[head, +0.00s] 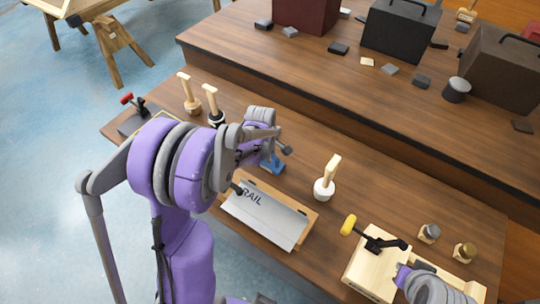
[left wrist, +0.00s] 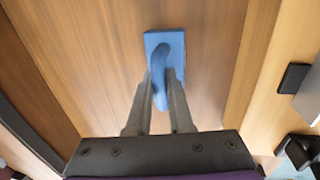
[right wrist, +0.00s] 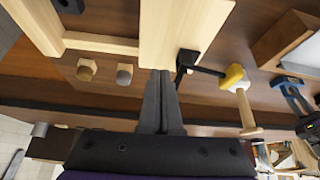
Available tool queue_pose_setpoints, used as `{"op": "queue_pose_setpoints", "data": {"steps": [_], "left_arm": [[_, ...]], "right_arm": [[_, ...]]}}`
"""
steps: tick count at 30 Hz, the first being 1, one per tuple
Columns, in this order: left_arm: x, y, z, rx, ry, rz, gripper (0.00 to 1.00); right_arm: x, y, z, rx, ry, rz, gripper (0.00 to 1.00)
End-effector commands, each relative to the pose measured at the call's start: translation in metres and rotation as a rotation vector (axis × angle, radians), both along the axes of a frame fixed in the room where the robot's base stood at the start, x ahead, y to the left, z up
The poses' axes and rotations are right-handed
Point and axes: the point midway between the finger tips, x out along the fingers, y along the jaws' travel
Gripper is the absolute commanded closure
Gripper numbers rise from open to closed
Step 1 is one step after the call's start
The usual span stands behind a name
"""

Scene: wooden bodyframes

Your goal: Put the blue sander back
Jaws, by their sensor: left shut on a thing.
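The blue sander (head: 272,164) is on the wooden bench, just behind the board with the paper on it. In the left wrist view the sander (left wrist: 165,42) shows as a flat blue block with a raised handle. My left gripper (left wrist: 166,88) is shut on that handle from above; in the head view my arm hides much of it. The sander looks flat to the bench; I cannot tell whether it touches. My right gripper (right wrist: 161,78) looks shut and empty, by the pale wooden clamp fixture (head: 366,276) at the front right.
A board with a paper sheet (head: 262,215) lies in front of the sander. A white-headed mallet (head: 325,180) stands to its right, and two more mallets (head: 188,95) (head: 213,105) stand at left. A yellow-handled clamp (head: 348,225) is on the fixture. Dark boxes (head: 398,28) stand on the raised rear shelf.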

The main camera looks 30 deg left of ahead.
Motion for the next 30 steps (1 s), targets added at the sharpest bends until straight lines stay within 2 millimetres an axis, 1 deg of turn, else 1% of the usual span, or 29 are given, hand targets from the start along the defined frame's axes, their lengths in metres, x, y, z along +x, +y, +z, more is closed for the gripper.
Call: {"op": "queue_pose_setpoints", "data": {"steps": [7,8,9,12,24,26,28,30], "left_arm": [[-0.001,0.0,-0.005,0.0,0.001,0.0,1.0],[0.0,0.0,-0.004,0.0,0.0,0.0,0.75],[0.0,0.0,-0.003,0.0,0.0,0.0,0.68],[0.0,0.0,-0.003,0.0,0.0,0.0,0.51],[0.0,0.0,-0.001,0.0,0.0,0.0,0.51],[0.001,0.0,0.003,0.0,-0.002,0.0,0.51],[-0.001,0.0,0.01,0.0,-0.001,0.0,0.51],[-0.004,0.0,0.022,0.0,-0.001,0.001,0.51]], "right_arm": [[-0.002,0.0,-0.005,0.0,0.004,0.0,1.0],[-0.002,0.0,-0.004,0.0,0.003,0.0,1.0],[-0.002,0.0,-0.004,0.0,0.003,0.0,1.0],[-0.002,0.0,-0.003,0.0,0.003,0.0,1.0],[-0.001,0.0,-0.002,0.0,0.001,0.0,1.0],[0.001,0.0,0.003,0.0,-0.002,0.0,1.0],[0.001,0.0,0.002,0.0,-0.002,0.0,1.0],[0.002,0.0,0.003,0.0,-0.003,0.0,1.0]]}}
